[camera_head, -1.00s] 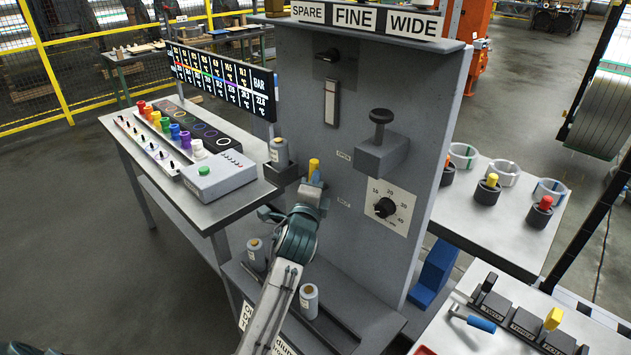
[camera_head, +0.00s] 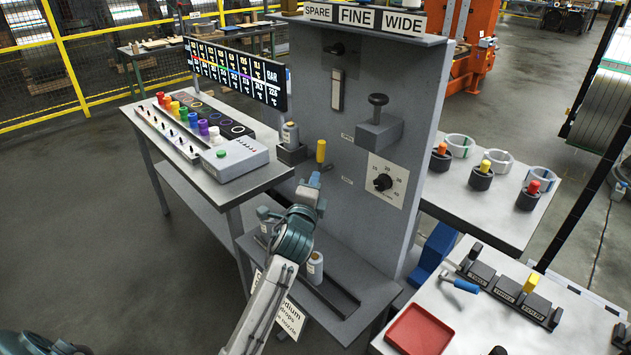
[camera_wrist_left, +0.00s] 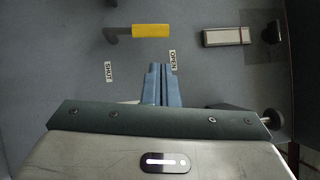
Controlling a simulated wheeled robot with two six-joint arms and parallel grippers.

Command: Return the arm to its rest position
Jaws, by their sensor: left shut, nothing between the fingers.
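My left gripper (camera_head: 314,180) is in front of the grey panel (camera_head: 375,235), just below a yellow-handled lever (camera_head: 320,151). In the left wrist view its blue fingers (camera_wrist_left: 161,85) are together and empty. The lever (camera_wrist_left: 150,31) shows there beyond the fingertips, apart from them. Its yellow handle points right, to the side of the OPEN label (camera_wrist_left: 172,60); the SHUT label (camera_wrist_left: 108,71) is at its other end. My left arm reaches up from the bottom of the head view. My right gripper is not in view.
A side table at left holds coloured pegs and a grey box with a green button (camera_head: 229,158). Grey canisters (camera_head: 314,268) stand on the low shelf by my arm. A red tray (camera_head: 420,329) lies on the right-hand bench. Open floor is at left.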

